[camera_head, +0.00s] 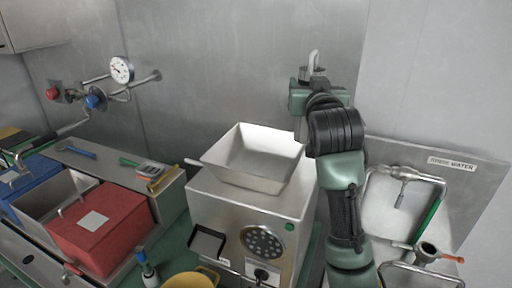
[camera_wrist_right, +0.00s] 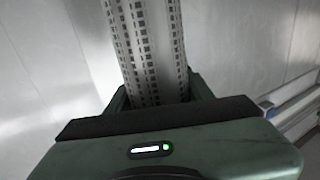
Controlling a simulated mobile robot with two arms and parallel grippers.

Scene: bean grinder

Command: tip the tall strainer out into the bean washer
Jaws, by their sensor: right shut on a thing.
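The tall strainer (camera_wrist_right: 148,45) is a long metal tube with rows of dark perforations, filling the top centre of the right wrist view. My right gripper (camera_head: 318,93) is shut on it. In the head view only a metal top with a curved handle (camera_head: 314,62) shows above the gripper, against the back wall; my arm hides most of the rest. The strainer is up behind and to the right of a steel machine (camera_head: 240,205) with an open square hopper (camera_head: 255,157). I cannot tell for certain which thing is the bean washer. My left gripper is not in view.
A basin panel labelled with "WATER" (camera_head: 480,190) and bent pipes is at the right. A red box (camera_head: 100,222), a steel bin and a blue bin stand at the left. A gauge (camera_head: 122,69) and valves are on the back wall. A yellow bowl (camera_head: 192,280) is at the front.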

